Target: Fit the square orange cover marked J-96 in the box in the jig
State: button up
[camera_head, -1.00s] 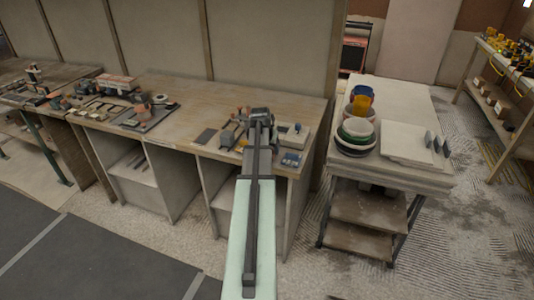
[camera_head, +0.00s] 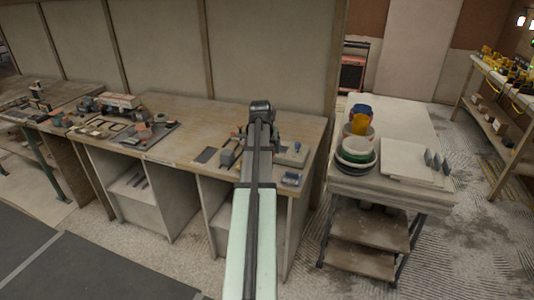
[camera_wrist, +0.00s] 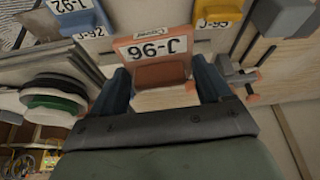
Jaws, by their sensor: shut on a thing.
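The square orange cover (camera_wrist: 136,51), with a white label reading J-96 upside down, is in the wrist view. My gripper (camera_wrist: 160,72) has its two dark blue fingers on either side of the cover's brown-orange grip block and is shut on it. In the head view my arm reaches over the right part of the bench and hides the gripper and cover. I cannot make out the box in the jig; a grey block (camera_wrist: 284,16) and a clamp (camera_wrist: 236,74) show at the right of the wrist view.
A blue labelled cover (camera_wrist: 78,18) and a yellow one (camera_wrist: 218,12) lie at the top of the wrist view. The bench (camera_head: 190,110) holds loose parts at left. A cart (camera_head: 400,108) with stacked bowls (camera_head: 356,153) stands right of the bench, across a narrow gap.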

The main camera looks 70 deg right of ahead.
jog(key=s+d+r+n+t+y, duration=0.1)
jog(key=d+n+t+y, duration=0.3)
jog(key=d+n, duration=1.1)
jog(key=shift+s+d+n+y, duration=0.15)
jog(key=shift+d+n+y, duration=0.15)
jog(key=shift+n, duration=0.8)
jog(key=shift+f, duration=1.9)
jog(key=shift+f, duration=2.1)
jog(key=o, duration=1)
